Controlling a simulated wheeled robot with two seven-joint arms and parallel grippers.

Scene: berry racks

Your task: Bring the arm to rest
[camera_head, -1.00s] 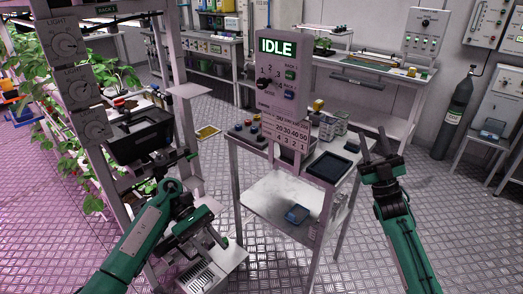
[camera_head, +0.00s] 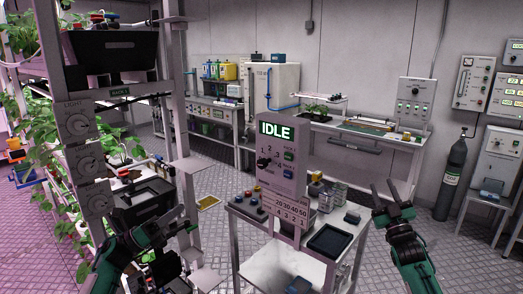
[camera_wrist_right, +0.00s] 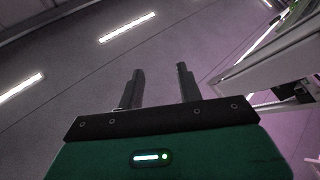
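My right arm is raised on the right of the head view, green with a dark gripper (camera_head: 390,192). Its two fingers point up and stand apart with nothing between them. In the right wrist view the same gripper (camera_wrist_right: 160,76) shows two dark parallel fingers with an empty gap. My left arm comes in low on the left, and its dark gripper (camera_head: 184,226) is near the lower part of the plant rack. Its fingers blend into the dark parts behind them, so I cannot tell whether they are open.
A control stand (camera_head: 281,172) reading IDLE rises from a small trolley (camera_head: 248,212) between my arms. The plant rack (camera_head: 172,100) with light dials is on the left. A gas cylinder (camera_head: 453,175) and a bench (camera_head: 352,141) stand behind. Floor is clear around my right gripper.

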